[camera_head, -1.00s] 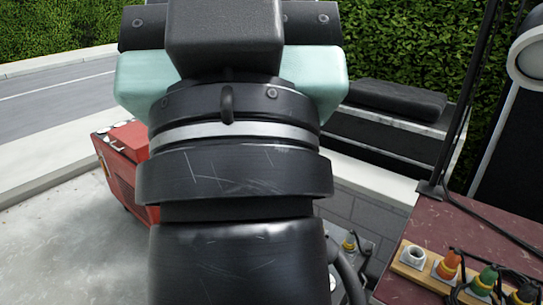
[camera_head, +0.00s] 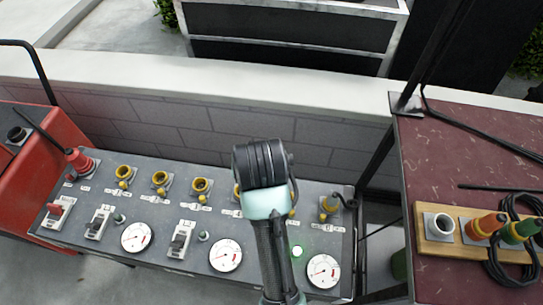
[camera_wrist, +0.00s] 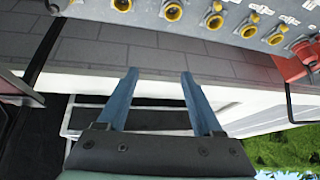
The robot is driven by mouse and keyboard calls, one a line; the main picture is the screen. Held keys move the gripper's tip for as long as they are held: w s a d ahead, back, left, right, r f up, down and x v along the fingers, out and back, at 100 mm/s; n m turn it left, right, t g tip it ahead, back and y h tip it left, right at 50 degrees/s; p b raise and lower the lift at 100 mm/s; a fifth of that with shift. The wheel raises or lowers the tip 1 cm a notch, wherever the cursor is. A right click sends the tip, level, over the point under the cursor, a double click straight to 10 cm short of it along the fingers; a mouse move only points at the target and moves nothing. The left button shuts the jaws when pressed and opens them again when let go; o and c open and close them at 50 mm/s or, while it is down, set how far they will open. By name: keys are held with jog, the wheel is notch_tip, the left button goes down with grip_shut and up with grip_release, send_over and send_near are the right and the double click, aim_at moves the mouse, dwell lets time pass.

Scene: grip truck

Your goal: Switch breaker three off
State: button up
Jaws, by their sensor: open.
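A grey breaker panel (camera_head: 130,200) lies low in front of me in the head view. Along its left and middle part stand a red-handled switch (camera_head: 58,212), a dark-handled switch (camera_head: 98,222) and another dark-handled switch (camera_head: 181,240). Their labels are too small to read, so I cannot tell which is breaker three. My arm covers part of the panel's right half. My gripper (camera_wrist: 159,76) shows in the wrist view with two blue fingers apart and nothing between them. The panel (camera_wrist: 205,12) shows at the top of that view, apart from the fingers.
The panel also bears yellow sockets (camera_head: 160,179), round gauges (camera_head: 136,237), a red plug (camera_head: 78,160) and a lit green lamp (camera_head: 297,251). A red box (camera_head: 40,150) stands left. A maroon tabletop (camera_head: 440,175) with cables is right. A block wall (camera_head: 200,125) runs behind.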

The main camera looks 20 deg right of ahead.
jog(key=s+f+m+g+y, duration=0.2)
jog(key=s+f+g, duration=0.4)
jog(key=s+f, duration=0.55)
jog(key=f, duration=0.4)
jog(key=f+b, duration=0.1)
jog(key=f, duration=0.3)
jog(key=f+b, duration=0.1)
jog(key=f, duration=0.3)
jog(key=shift+s+a+f, duration=0.1)
jog(key=shift+a, duration=0.25)
grip_shut()
